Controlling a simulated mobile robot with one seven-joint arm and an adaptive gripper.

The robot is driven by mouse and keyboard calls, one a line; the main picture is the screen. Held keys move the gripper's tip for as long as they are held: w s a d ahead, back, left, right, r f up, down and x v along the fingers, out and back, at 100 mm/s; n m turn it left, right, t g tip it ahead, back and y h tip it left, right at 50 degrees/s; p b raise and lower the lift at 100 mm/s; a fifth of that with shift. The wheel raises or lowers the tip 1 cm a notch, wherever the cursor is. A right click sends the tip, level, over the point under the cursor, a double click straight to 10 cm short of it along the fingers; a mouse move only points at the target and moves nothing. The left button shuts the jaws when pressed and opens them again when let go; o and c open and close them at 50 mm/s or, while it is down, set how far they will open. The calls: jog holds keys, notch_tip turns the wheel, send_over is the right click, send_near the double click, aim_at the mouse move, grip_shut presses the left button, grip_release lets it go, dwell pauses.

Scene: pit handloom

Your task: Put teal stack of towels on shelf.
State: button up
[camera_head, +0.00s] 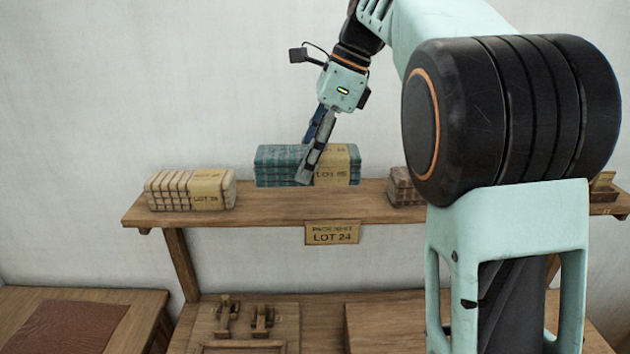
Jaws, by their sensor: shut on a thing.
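The teal stack of towels (275,168) has a yellow paper band with dark lettering on its right part. It appears level at the middle of the wooden shelf (270,207). I cannot tell whether its underside rests on the board or is slightly above it. My gripper (310,165) reaches down from above and is shut on the teal stack, with one finger across its front. The other finger is partly hidden behind the stack.
A cream striped stack (168,191) stands at the shelf's left end. A brown stack (402,188) is to the right, partly hidden by my arm. A sign (332,233) reading "LOT 24" hangs on the shelf's front edge. Free board lies on both sides of the teal stack.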

jog(key=w, duration=0.1)
jog(key=w+f, duration=0.1)
jog(key=w+p, duration=0.1)
jog(key=shift+w+d+f, duration=0.15)
jog(key=shift+w+d, duration=0.15)
jog(key=w+f, duration=0.1)
jog(key=f, duration=0.1)
jog(key=w+f, duration=0.2)
jog(key=shift+w+d+f, duration=0.1)
jog(key=shift+d+f, duration=0.05)
jog(key=shift+d, duration=0.05)
jog(key=shift+w+d+f+p, duration=0.1)
jog(key=shift+w+f+p, duration=0.35)
jog(key=shift+f, duration=0.2)
jog(key=shift+w+f, duration=0.2)
jog(key=shift+f, duration=1.5)
jog(key=shift+f, duration=0.15)
jog(key=o, duration=1.3)
jog(key=shift+c, duration=0.2)
